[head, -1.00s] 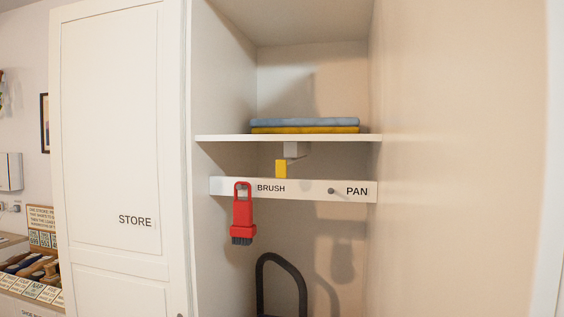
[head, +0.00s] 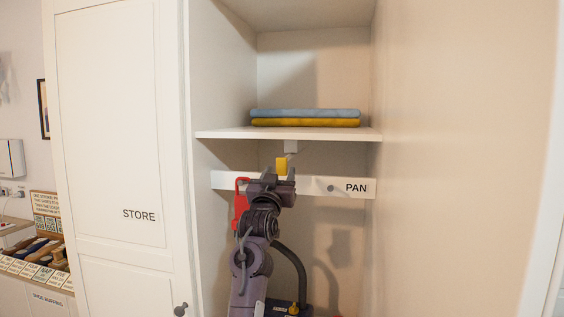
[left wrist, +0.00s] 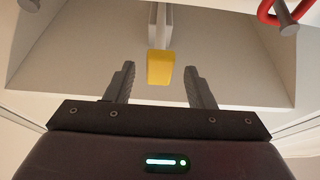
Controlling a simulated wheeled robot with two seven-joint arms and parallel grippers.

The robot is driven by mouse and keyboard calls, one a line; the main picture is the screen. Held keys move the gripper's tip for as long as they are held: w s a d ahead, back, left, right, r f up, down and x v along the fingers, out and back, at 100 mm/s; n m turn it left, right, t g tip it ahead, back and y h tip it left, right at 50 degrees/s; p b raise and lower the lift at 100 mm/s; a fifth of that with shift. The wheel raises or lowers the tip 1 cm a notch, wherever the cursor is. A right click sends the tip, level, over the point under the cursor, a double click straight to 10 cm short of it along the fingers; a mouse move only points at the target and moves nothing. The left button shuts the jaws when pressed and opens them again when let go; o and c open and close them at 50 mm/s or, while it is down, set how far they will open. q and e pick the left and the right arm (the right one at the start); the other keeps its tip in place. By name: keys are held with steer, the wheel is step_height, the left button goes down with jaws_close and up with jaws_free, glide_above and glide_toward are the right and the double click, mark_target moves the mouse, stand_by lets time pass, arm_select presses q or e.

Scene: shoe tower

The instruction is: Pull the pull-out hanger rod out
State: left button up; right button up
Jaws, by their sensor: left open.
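The pull-out hanger rod hangs under the shelf (head: 225,133). Its grey part (head: 291,147) runs to a yellow end piece (head: 281,162). My left gripper (head: 279,174) is raised in front of the cupboard, just below the yellow end in the head view. In the left wrist view the open fingers (left wrist: 160,72) stand on either side of the yellow end (left wrist: 160,67), with a gap on both sides; I cannot tell how deep it sits between them. The grey rod part (left wrist: 160,25) shows behind it. My right gripper is not in view.
Folded blue and yellow cloths (head: 305,117) lie on the shelf. Cupboard walls close in both sides.

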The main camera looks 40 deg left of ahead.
mark_target(281, 170)
arm_select(q)
steer(key=shift+p+x, duration=0.6)
steer(key=shift+x, duration=1.1)
jaws_close()
